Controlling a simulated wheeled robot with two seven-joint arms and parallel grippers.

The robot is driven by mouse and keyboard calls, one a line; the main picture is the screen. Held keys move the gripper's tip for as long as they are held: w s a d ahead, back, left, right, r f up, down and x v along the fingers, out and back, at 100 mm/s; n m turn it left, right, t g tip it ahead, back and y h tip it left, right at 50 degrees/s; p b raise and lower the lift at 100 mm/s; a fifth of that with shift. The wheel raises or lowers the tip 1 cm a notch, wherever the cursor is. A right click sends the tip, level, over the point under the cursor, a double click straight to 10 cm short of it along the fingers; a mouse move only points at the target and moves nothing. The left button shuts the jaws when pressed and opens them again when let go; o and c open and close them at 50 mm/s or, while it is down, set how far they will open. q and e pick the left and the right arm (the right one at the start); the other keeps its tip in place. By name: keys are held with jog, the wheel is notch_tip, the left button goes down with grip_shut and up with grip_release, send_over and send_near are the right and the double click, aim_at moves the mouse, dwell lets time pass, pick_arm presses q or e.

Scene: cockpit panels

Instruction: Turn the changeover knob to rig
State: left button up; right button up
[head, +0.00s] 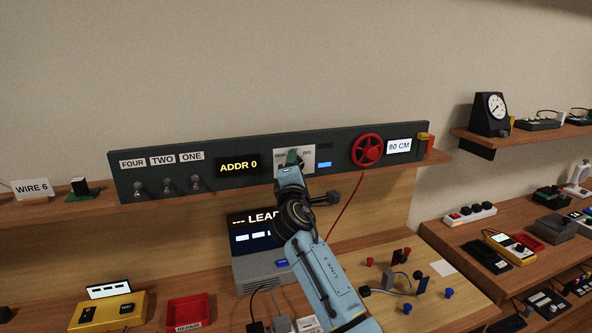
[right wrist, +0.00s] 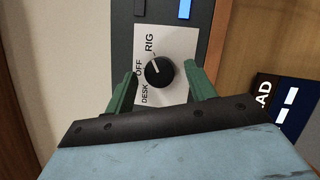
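The changeover knob (right wrist: 159,74) is a round black knob with a white pointer line, on a white plate (right wrist: 178,42) marked RIG, OFF and DESK. Its pointer aims up and slightly left in the right wrist view, about between the OFF and RIG labels. My right gripper (right wrist: 163,77) is open, with one green finger on either side of the knob and a visible gap at both sides. In the head view the plate (head: 308,158) shows behind my right gripper (head: 291,161), which hides the knob. My left gripper is not in view.
The dark panel (head: 228,147) also carries toggle switches (head: 167,183), an ADDR 0 display (head: 239,164), a red handwheel (head: 367,150) and an 80 CM display (head: 399,146). A screen device (head: 262,268) stands below. A red cable hangs right of my arm.

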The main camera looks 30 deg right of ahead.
jog(key=b+v, duration=0.1)
jog(key=v, duration=1.2)
jog(key=shift+s, duration=0.15)
jog(key=shift+a, duration=0.1)
